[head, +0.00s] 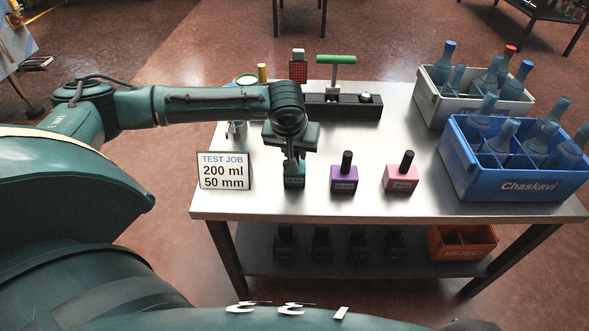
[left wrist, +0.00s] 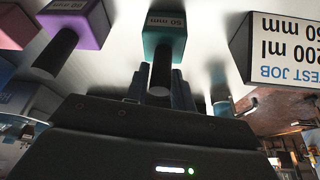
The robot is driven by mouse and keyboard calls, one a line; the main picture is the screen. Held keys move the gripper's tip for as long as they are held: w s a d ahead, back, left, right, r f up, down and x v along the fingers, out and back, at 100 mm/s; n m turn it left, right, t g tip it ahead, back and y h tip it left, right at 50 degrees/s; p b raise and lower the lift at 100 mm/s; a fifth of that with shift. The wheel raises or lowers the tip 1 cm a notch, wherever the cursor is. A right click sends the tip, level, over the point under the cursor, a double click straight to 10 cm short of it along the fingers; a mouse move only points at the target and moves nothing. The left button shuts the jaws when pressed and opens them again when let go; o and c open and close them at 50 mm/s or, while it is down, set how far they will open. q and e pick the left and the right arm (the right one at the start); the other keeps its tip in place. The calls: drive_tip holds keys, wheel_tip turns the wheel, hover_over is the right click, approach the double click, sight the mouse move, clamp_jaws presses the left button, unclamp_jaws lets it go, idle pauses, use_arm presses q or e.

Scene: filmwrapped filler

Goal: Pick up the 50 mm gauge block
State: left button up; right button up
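The teal gauge block (head: 294,181) with a black knob stands on the steel table. It also shows in the left wrist view (left wrist: 164,42), where its small upside-down label seems to read 50 mm. My left gripper (head: 292,158) is directly above it, pointing down. The block appears to rest on the table. A purple block (head: 344,179) and a pink block (head: 401,178) stand to its right. My right gripper is not in view.
A sign (head: 223,171) reading 200 ml, 50 mm stands close on the left. Behind are a black holder (head: 325,106) and a green-handled tool (head: 336,61). Grey (head: 428,100) and blue (head: 520,186) bottle crates fill the right. A reject bin (head: 462,254) sits on the lower shelf.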

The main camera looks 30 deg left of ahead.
use_arm(q)
clamp_jaws()
